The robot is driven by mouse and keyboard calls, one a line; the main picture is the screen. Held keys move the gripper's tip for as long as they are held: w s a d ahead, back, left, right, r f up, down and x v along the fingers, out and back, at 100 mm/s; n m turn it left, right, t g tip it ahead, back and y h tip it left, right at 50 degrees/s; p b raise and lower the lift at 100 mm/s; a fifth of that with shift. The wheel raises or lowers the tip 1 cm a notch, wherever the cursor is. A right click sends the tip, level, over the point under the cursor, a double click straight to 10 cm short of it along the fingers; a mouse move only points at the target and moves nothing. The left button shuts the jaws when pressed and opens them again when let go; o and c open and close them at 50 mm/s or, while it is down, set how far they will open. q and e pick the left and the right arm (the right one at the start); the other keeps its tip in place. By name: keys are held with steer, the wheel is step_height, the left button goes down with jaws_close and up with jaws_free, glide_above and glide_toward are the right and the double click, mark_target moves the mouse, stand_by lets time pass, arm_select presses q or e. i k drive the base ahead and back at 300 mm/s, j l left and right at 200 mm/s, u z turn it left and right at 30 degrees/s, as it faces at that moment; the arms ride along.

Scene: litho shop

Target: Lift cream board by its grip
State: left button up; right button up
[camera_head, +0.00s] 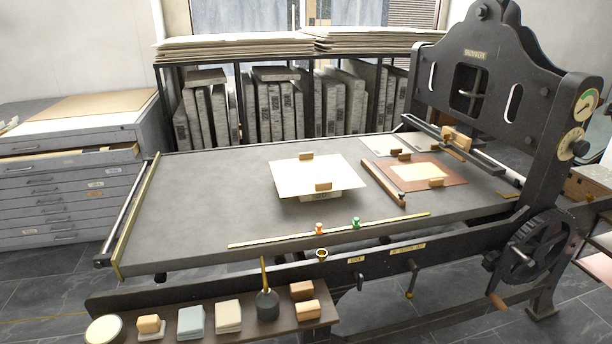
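The cream board (300,174) lies flat near the middle of the dark press bed (210,200). It rests on a low pale block (321,198) that shows under its front edge. One small wooden grip (306,156) sits at its far edge and a second wooden grip (323,186) near its front edge. Neither of my grippers is in view, and nothing touches the board from above.
Right of the board lie a wooden bar (384,184) and a brown board (447,172) with a cream sheet (415,172). A yellow rule (280,238) with small orange and green pieces lies in front. The black press frame (530,90) rises at right. The bed's left half is clear.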

mark_target(307, 175)
steer(key=u, duration=1.3)
steer(key=k+l+u, duration=0.1)
steer(key=l+u, duration=0.35)
steer(key=l, duration=1.2)
steer(key=k, duration=0.05)
